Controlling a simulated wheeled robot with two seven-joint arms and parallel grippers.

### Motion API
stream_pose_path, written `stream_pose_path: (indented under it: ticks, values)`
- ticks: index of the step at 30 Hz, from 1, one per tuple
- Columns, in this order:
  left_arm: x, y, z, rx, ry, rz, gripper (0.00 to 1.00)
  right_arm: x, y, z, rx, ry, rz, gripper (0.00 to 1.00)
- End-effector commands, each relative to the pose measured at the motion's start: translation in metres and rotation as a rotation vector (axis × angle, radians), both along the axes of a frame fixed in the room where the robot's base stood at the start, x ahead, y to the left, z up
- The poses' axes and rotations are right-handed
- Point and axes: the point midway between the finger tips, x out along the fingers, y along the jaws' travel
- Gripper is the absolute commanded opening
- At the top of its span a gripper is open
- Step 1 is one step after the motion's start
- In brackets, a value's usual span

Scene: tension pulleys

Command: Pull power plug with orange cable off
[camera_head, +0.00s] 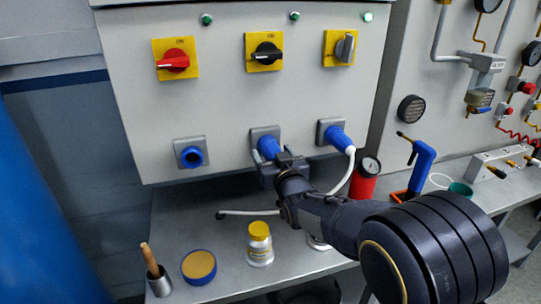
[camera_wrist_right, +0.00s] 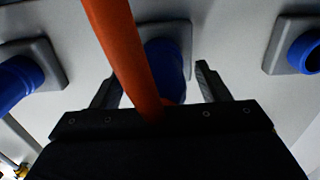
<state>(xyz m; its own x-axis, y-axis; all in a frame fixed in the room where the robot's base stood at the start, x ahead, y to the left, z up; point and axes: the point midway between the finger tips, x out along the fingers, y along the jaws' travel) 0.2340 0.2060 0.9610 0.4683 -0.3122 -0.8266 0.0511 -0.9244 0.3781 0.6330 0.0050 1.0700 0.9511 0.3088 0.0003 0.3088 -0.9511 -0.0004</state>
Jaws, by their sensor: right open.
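A blue plug (camera_head: 268,147) sits in the middle wall socket of the grey cabinet. The wrist view shows this blue plug (camera_wrist_right: 166,65) with an orange cable (camera_wrist_right: 122,45) running from it past the camera; the cable is hidden in the head view. My right gripper (camera_head: 275,167) is at this plug, open. In the wrist view its two fingers (camera_wrist_right: 158,78) stand on either side of the plug, with gaps visible. A second blue plug (camera_head: 338,138) with a white cable sits in the right socket. My left gripper is not in view.
An empty blue socket (camera_head: 191,156) is at the left, below several yellow switch plates. A metal bench (camera_head: 225,290) below holds a yellow-capped can (camera_head: 259,245), a round tin (camera_head: 199,267), a cup with a handled tool (camera_head: 157,278) and a red cylinder (camera_head: 364,180).

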Motion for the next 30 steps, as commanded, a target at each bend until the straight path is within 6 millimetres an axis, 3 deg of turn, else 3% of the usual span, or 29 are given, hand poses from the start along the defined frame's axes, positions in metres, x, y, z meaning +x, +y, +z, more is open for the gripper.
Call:
stream_pose_path:
  ticks: [5,18,30]
  values:
    - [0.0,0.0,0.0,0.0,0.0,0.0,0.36,0.0,0.0,0.0,0.0,0.0,0.0,0.66]
    - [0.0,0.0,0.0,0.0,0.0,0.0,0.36,0.0,0.0,0.001,0.0,-0.001,0.001,0.1]
    - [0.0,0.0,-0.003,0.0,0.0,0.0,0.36,-0.012,-0.004,0.001,0.002,-0.002,0.0,0.1]
